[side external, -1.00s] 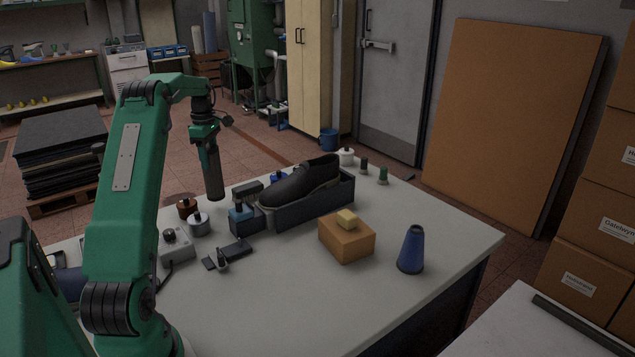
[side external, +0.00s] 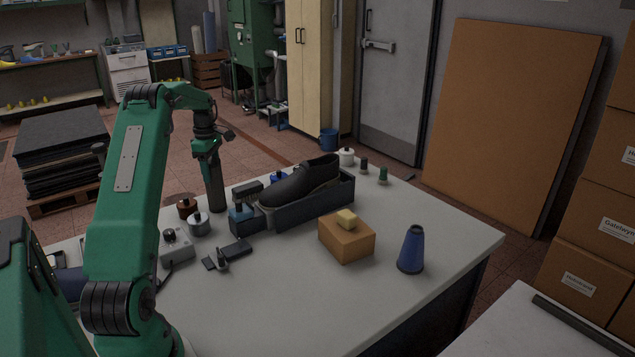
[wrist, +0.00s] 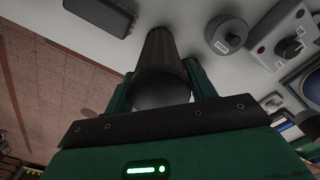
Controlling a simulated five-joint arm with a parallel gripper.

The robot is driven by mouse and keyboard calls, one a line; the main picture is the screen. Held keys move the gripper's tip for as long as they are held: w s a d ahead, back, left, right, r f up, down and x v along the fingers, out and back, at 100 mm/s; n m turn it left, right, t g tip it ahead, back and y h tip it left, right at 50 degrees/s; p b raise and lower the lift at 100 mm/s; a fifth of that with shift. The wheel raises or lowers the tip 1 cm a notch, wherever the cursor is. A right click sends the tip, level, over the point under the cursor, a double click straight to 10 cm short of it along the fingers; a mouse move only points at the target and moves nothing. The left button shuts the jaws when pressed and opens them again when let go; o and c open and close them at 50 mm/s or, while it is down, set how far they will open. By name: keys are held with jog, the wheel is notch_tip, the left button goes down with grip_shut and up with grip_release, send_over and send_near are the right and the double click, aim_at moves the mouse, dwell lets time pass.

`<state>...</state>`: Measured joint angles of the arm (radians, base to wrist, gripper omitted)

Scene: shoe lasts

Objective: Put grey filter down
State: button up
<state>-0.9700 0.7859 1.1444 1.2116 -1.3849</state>
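The grey filter is a dark grey cylinder (side external: 215,188), held nearly upright in the side external view. In the wrist view the filter (wrist: 160,65) points away from me between the two green fingers. My gripper (side external: 206,152) is shut on its upper end, and the gripper also shows in the wrist view (wrist: 160,92). The filter's lower end is over the white table (side external: 300,300), close to its back-left edge. I cannot tell whether it touches the tabletop.
A grey knobbed pot (side external: 199,225) and a brown pot (side external: 187,207) stand just left of the filter. A blue bottle-like item (side external: 241,219) and a shoe (side external: 300,182) in a dark tray stand to the right. The table's front middle is clear.

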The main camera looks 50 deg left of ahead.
jog(key=shift+o, duration=1.3)
notch_tip(320, 180, up, 12)
jog(key=shift+r, duration=0.2)
